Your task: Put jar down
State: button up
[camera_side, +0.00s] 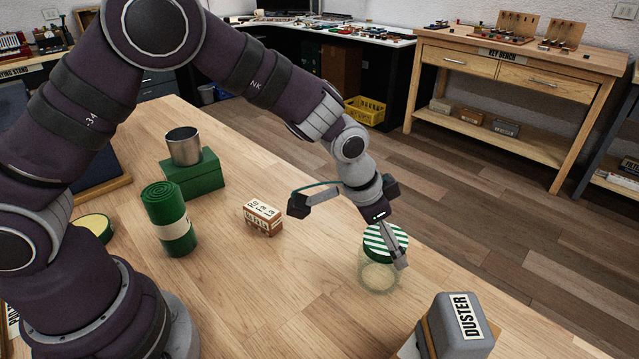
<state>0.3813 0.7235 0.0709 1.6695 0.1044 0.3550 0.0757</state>
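The jar (378,277) is clear glass with a green-and-white striped lid (381,239). It is upright at the right part of the wooden table. My gripper (400,260) is at the jar, reaching down from the upper left. One grey finger shows clearly, in front of the right side of the lid and pointing down past its rim. The other finger is not clearly visible, so I cannot tell whether the jar is gripped. I also cannot tell whether the jar's base touches the table (290,295).
A grey duster (455,325) in a wooden holder is at the front right. A small labelled box (263,217) stands left of my gripper. Further left are a rolled green cloth (168,215) and a metal cup (184,146) on a green box (195,178). Table between them is clear.

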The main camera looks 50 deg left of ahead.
dwell(0.3)
jog(key=shift+r, duration=0.35)
jog(key=a+v, duration=0.1)
jog(key=v, duration=1.2)
jog(key=s+a+n, duration=0.1)
jog(key=s+a, duration=0.2)
jog(key=s, duration=0.1)
jog(key=s+a+r+n+t+y, duration=0.1)
jog(key=s+a+n, duration=0.1)
jog(key=s+a, duration=0.1)
jog(key=s+a+r+n+y, duration=0.1)
jog(key=s+a+n, duration=0.1)
jog(key=s, duration=0.3)
jog(key=shift+s+a+t, duration=0.15)
jog(key=shift+a, duration=0.3)
jog(key=shift+s+a+t, duration=0.15)
jog(key=shift+s+a, duration=0.05)
jog(key=shift+a, duration=0.25)
